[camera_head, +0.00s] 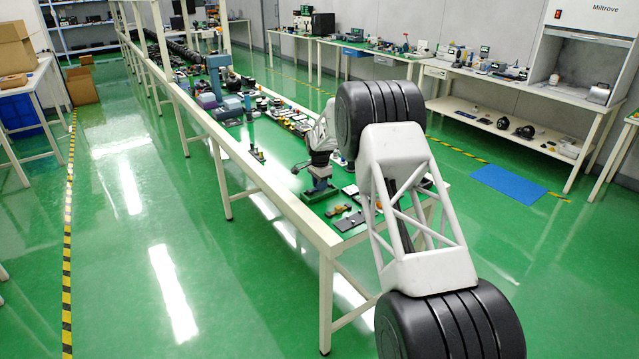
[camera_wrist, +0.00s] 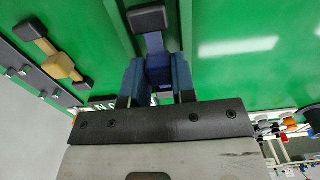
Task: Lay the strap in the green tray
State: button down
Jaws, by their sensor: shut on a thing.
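My gripper (camera_wrist: 158,85) is shut on the strap (camera_wrist: 150,42), a dark blue bar with a black end block and a blue middle between the blue fingers. The black end points away from the gripper. Green surface with raised straight edges lies beneath it, seemingly the green tray (camera_wrist: 118,28). I cannot tell whether the strap touches it. In the head view my gripper (camera_head: 319,185) is low over the front part of the bench, above a darker green patch (camera_head: 306,197). The strap is too small to make out there.
A similar piece with a yellow middle and black ends (camera_wrist: 60,64) lies to the left, beside a grey bar with dark spots (camera_wrist: 40,80). In the head view, several small parts lie on the long bench (camera_head: 238,168), mostly farther back.

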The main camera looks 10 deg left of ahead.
jog(key=c, duration=0.8)
grip_release()
jog(key=shift+c, duration=0.2)
jog(key=shift+r, duration=0.15)
jog(key=shift+r, duration=3.75)
